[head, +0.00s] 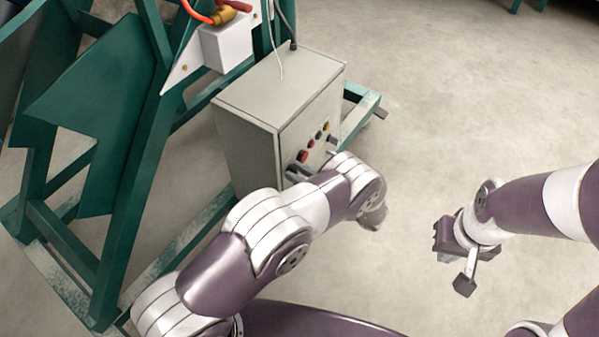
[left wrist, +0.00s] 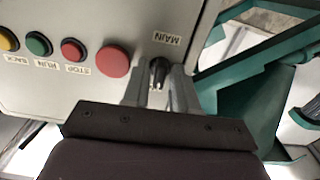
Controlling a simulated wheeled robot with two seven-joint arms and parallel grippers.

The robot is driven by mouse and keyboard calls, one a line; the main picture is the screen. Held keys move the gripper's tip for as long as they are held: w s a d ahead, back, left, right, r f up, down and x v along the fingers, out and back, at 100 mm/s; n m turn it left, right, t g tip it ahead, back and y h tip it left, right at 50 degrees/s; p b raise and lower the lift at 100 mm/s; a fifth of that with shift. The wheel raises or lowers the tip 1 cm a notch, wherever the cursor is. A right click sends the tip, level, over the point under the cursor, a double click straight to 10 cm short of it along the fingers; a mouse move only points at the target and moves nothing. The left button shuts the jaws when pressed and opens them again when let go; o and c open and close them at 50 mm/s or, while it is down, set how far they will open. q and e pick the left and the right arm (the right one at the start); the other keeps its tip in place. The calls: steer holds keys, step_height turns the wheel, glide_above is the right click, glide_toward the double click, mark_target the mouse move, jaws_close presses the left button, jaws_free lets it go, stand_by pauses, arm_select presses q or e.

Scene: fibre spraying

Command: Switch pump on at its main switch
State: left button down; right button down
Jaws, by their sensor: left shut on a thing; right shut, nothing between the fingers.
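The pump's grey control box (head: 275,95) stands on the green frame, its button panel facing right in the head view. In the left wrist view, the black main switch (left wrist: 159,70) sits beside the label MAIN (left wrist: 167,38), next to a large red button (left wrist: 113,61). My left gripper (left wrist: 160,88) is shut on the main switch, one finger on each side of its knob. My right gripper (head: 455,268) is shut and empty, over open floor.
The panel also has a smaller red STOP button (left wrist: 73,50), a green RUN button (left wrist: 39,44) and a yellow BACK button (left wrist: 7,40). Green frame beams (head: 135,185) stand left of the box. The floor (head: 460,110) to the right is clear.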

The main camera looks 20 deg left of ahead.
arm_select(q)
steer(key=shift+m, duration=0.3)
steer(key=c, duration=1.2)
jaws_free()
steer(key=shift+o, duration=0.2)
steer(key=p+v, duration=0.1)
steer(key=v, duration=1.1)
steer(key=shift+d+p, duration=0.35)
steer(key=shift+s, duration=0.15)
